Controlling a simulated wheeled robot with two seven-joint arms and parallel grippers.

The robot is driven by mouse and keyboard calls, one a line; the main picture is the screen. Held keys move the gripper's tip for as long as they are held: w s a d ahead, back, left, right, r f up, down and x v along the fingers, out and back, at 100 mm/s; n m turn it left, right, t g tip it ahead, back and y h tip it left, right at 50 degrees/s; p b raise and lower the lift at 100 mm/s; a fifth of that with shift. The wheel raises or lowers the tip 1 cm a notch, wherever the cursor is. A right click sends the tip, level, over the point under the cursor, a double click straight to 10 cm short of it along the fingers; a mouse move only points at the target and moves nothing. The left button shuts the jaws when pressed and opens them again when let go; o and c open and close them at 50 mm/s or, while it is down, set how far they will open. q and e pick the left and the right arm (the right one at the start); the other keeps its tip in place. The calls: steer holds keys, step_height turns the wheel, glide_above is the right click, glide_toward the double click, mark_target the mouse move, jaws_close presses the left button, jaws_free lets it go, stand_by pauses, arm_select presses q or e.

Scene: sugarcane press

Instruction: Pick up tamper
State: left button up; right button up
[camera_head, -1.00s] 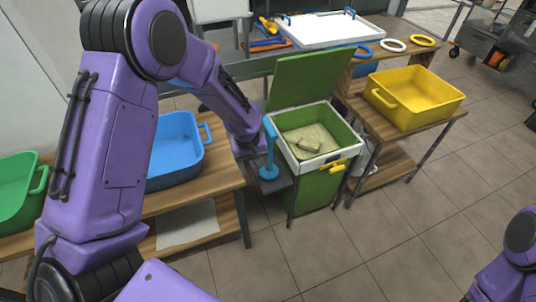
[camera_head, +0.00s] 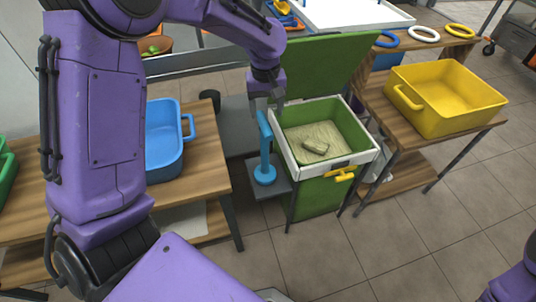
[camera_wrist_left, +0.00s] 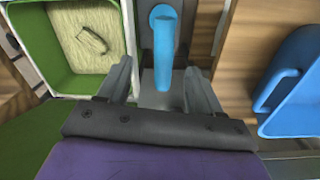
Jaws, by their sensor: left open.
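The blue tamper (camera_head: 265,152) stands upright, with its round base on a small grey shelf (camera_head: 258,190) at the left side of the green press box. My left gripper (camera_head: 276,98) is open, just above and beside the top of the tamper. In the left wrist view the tamper (camera_wrist_left: 164,45) shows between the two spread fingers of my left gripper (camera_wrist_left: 158,75), and I cannot tell whether they touch it. Its lower part runs away from the camera to the round base. My right gripper is out of view.
The press box (camera_head: 345,152) has its green lid (camera_head: 325,65) raised behind it and beige material inside. A yellow handle (camera_head: 341,174) sticks out at its front. A blue bin (camera_head: 163,140) stands on the left table, a yellow bin (camera_head: 450,95) on the right table.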

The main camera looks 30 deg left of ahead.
mark_target(264, 131)
arm_select(q)
steer(key=f, duration=0.6)
steer(key=a+f, duration=0.1)
steer(key=f, duration=0.3)
steer(key=shift+b, duration=0.35)
steer(key=shift+w+f, duration=0.25)
steer(key=shift+s+r, duration=0.1)
jaws_close()
